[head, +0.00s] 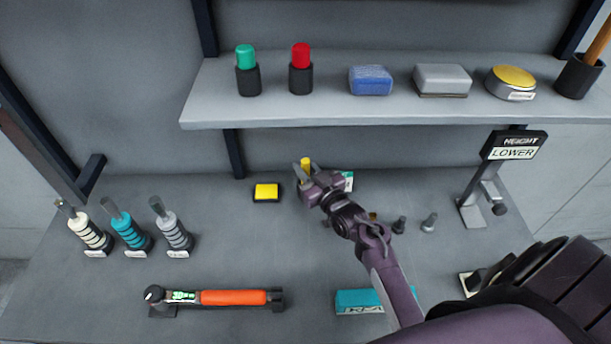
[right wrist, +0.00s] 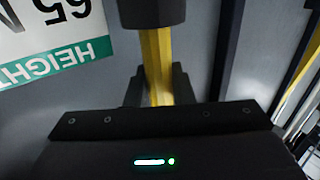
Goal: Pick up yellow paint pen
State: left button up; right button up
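The yellow paint pen (head: 306,164) shows between the fingertips of my right gripper (head: 306,173), over the back of the table. In the right wrist view the yellow pen (right wrist: 157,60) runs between the two dark fingers (right wrist: 159,92), with a black part at its top edge in the picture. The fingers flank the pen closely on both sides. I cannot tell whether they press on it. The pen's lower part is hidden by the gripper in the head view. My left gripper is not in view.
A shelf (head: 300,117) above the table holds a green pen (head: 247,70), a red pen (head: 301,70), a blue sponge (head: 370,80) and other items. A yellow-topped block (head: 266,192) lies left of my gripper. An orange-handled tool (head: 232,298) lies in front. The table's middle is clear.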

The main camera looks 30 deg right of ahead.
grip_shut()
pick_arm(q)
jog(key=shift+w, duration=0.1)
